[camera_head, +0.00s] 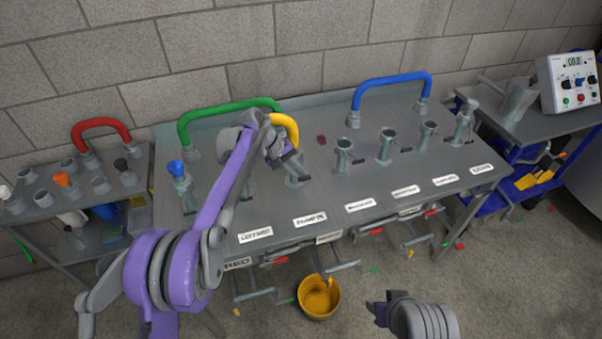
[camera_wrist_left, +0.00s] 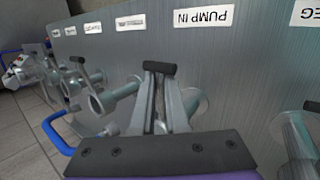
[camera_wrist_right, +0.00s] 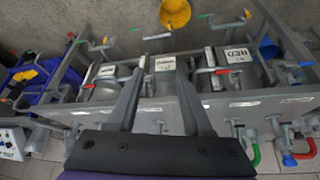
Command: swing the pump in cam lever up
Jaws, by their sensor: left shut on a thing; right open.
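The pump in coupling (camera_head: 297,173) is a grey stub on the steel panel, second from the left, above its white PUMP IN label (camera_head: 310,220). The label shows upside down in the left wrist view (camera_wrist_left: 203,17). My left gripper (camera_head: 282,158) is at this coupling, with its fingers (camera_wrist_left: 160,100) closed around the cam lever. The lever's black grip (camera_wrist_left: 159,67) sticks out past the fingertips; its shaft is mostly hidden between them. My right gripper (camera_wrist_right: 157,85) is open and empty, in front of the panel at the lower right of the head view (camera_head: 380,310).
Several similar couplings stand to the right. A yellow bucket (camera_head: 319,297) is on the floor. A control box (camera_head: 568,83) stands on the right cart.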

